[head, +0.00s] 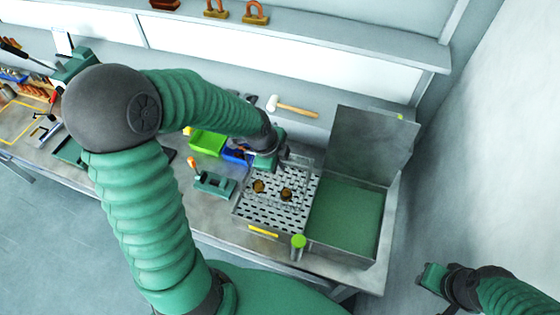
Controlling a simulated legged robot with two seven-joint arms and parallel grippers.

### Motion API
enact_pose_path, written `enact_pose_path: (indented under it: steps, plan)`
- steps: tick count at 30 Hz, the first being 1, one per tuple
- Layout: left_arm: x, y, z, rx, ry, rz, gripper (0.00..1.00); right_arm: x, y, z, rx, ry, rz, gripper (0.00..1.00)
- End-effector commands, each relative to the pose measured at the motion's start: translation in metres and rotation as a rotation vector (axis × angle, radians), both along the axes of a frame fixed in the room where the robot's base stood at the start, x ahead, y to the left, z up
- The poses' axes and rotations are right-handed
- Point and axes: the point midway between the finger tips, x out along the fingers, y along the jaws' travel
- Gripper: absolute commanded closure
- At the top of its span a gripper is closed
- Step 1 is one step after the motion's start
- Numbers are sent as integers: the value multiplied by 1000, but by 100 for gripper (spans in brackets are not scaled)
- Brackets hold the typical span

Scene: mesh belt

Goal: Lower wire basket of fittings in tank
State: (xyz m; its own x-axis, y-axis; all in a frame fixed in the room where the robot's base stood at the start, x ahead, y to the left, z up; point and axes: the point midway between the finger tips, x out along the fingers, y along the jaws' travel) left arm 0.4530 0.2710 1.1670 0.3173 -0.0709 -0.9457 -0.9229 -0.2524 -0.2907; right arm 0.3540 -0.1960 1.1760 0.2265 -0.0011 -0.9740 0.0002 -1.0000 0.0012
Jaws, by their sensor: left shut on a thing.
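The wire basket (305,182) is thin grey wire and hard to make out over the perforated metal tray (262,216). Two brown, brass-like fittings (286,194) show within the basket's outline. My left gripper (284,163) is at the basket's back upper side, shut on its wire handle; the fingertips are small and partly hidden. I cannot tell whether the basket touches the tray. The tank (345,215), filled with green liquid, is right of the tray, its grey lid (370,145) raised at the back. My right gripper (432,278) is off the bench at lower right, its jaws unclear.
A green-knobbed post (299,241) stands at the tray's front. A green bin (207,142), a blue bin (236,155) and a green fixture (213,184) are left of the tray. A mallet (292,106) lies behind. A shelf (330,36) runs along the back.

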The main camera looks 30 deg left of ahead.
Motion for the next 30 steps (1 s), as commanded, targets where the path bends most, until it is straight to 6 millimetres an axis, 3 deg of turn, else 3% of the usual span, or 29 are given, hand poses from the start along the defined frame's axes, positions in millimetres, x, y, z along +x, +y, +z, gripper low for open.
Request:
enact_pose_path:
  steps: [30]
  plan:
    - [22, -105, -2, 1, -3, -4, 100, 0, 0, -49, 0, 0, 0, 69]
